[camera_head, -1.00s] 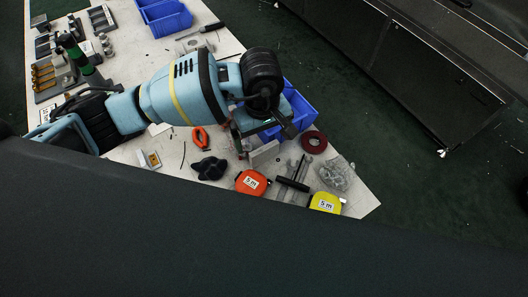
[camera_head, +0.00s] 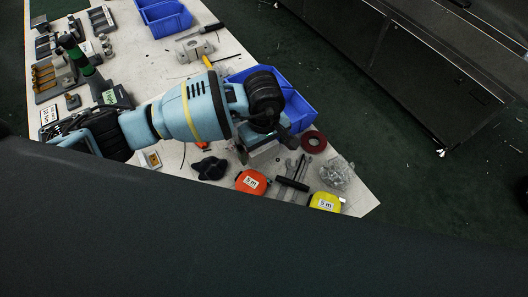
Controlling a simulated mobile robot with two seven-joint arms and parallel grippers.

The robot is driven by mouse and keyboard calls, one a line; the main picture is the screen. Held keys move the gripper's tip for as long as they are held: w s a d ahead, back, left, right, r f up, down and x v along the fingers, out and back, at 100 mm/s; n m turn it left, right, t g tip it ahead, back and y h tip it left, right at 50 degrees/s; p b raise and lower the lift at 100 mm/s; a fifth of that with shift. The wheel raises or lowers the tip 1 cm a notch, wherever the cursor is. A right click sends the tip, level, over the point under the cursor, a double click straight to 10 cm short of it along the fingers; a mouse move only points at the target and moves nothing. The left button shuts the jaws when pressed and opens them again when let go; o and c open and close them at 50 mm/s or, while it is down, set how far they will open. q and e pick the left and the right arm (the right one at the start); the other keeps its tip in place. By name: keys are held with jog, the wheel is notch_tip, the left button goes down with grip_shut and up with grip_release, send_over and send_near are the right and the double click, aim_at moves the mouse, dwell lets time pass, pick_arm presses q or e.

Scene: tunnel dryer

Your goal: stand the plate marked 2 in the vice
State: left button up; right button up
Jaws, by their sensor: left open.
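My left gripper (camera_head: 276,142) is low over the near right end of the bench, pointing down to the right; its fingers are mostly hidden by the wrist. A flat grey piece (camera_head: 262,158) lies right beside or under its fingers, partly covered; I cannot read a 2 on it or tell if the fingers touch it. A grey metal block with a round hole (camera_head: 194,49), perhaps the vice, stands on the bench farther back, beyond the arm. No plate shows in it. My right gripper is not in view.
Close by lie an orange tape measure (camera_head: 251,182), a yellow one (camera_head: 325,202), wrenches (camera_head: 298,168), a dark red ring (camera_head: 314,142), a clear bag (camera_head: 338,174) and a black knob (camera_head: 209,168). Blue bins (camera_head: 166,17) stand at the back. A dark cabinet stands right.

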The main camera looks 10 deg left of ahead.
aim_at(264, 148)
pick_arm(q)
jog(key=shift+w+f, duration=0.1)
jog(key=shift+f, duration=1.4)
jog(key=c, duration=1.2)
jog(key=shift+c, duration=0.2)
jog(key=shift+r, duration=0.15)
notch_tip(264, 148, up, 10)
jog(key=shift+f, duration=0.1)
